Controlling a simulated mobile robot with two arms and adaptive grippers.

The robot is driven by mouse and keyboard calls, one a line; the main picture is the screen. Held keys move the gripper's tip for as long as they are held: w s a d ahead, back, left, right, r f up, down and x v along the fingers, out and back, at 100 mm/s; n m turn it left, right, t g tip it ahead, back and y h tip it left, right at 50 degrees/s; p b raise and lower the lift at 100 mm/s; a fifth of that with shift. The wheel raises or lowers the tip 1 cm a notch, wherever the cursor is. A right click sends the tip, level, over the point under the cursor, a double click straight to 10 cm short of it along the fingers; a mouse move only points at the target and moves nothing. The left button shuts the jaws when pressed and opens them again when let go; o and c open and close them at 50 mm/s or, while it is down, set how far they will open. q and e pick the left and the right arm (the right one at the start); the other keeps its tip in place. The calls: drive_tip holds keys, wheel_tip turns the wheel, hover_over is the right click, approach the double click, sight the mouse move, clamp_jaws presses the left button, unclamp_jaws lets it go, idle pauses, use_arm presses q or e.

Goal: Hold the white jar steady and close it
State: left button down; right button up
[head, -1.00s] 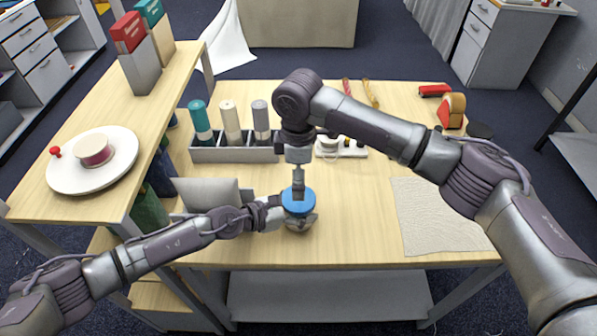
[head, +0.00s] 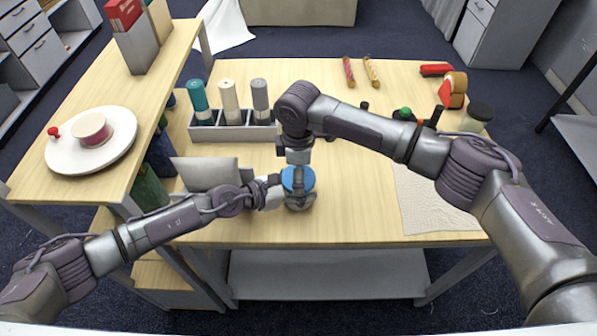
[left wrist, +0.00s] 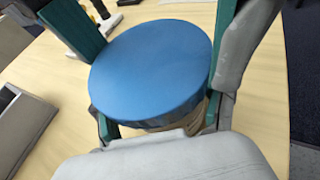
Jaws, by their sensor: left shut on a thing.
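A white jar (head: 299,203) stands upright near the table's front edge, with a round blue lid (head: 288,180) at its top. My left gripper (head: 283,197) is shut on the jar from the left, below the lid. The left wrist view shows the flat top of the blue lid (left wrist: 150,65); the lid hides most of the jar. My right gripper (head: 298,178) comes down from above at the lid. The lid's seating on the jar is hidden.
A grey rack (head: 232,132) with several cylinders stands behind. A grey panel (head: 205,172) stands left of the jar. A beige cloth (head: 430,205) lies right. A raised shelf on the left bears a white plate (head: 60,155). A tape dispenser (head: 455,88) stands back right.

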drive_tip(key=c, duration=0.6)
drive_tip(key=shift+f+m, duration=0.1)
drive_tip(key=shift+m, duration=0.8)
drive_tip(key=o, duration=1.1)
wheel_tip(320, 180, up, 12)
use_arm(q)
unclamp_jaws()
